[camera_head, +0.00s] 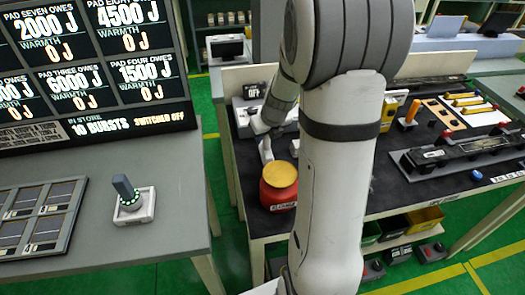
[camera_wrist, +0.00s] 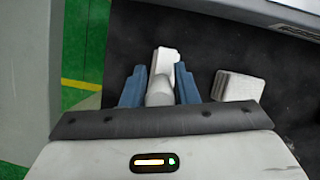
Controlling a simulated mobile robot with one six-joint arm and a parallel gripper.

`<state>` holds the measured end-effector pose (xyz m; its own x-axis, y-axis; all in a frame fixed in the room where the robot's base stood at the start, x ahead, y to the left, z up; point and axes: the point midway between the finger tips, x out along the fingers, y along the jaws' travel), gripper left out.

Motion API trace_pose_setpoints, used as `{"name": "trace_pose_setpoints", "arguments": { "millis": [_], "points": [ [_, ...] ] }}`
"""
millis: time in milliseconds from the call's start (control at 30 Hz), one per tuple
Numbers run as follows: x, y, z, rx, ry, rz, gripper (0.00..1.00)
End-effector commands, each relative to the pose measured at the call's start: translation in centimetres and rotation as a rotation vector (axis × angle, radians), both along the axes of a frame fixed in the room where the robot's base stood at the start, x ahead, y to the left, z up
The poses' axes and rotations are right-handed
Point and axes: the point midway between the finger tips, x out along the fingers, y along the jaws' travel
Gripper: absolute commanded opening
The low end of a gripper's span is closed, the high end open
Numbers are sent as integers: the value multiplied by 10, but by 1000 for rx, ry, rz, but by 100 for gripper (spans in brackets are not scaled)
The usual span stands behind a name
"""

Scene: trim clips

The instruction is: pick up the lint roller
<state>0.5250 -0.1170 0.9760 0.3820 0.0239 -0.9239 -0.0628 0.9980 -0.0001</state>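In the wrist view my gripper (camera_wrist: 161,70) has its two blue fingers spread apart, with space between the tips. A pale object with a rounded grey end (camera_wrist: 159,92) and a white far part (camera_wrist: 166,60) lies between and beyond the fingers; it looks like the lint roller. The fingers do not clearly press on it. In the head view the end of my arm is low over the dark bench top, behind the red jar. A pale narrow piece (camera_head: 266,149) shows there; I cannot tell whether it is the roller or part of my gripper.
A red jar with a yellow lid (camera_head: 279,185) stands near the bench's front left corner. A white block (camera_wrist: 240,86) lies right of the fingers in the wrist view. A black clip fixture (camera_head: 460,154) is on the right. A grey console with a joystick (camera_head: 131,205) stands left, across a green gap.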

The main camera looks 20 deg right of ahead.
Motion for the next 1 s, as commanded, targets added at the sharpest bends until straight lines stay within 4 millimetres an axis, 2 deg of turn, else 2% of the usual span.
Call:
{"name": "trace_pose_setpoints", "arguments": {
  "millis": [67,300,767,867,1000],
  "points": [
    [0,0,0,0,0,0,20],
    [0,0,0,0,0,-1,1],
    [0,-1,2,0,-1,-1,0],
    [0,-1,12,-1,-3,1,0],
    [1,-1,40,-3,-6,0,0]
  ]
}}
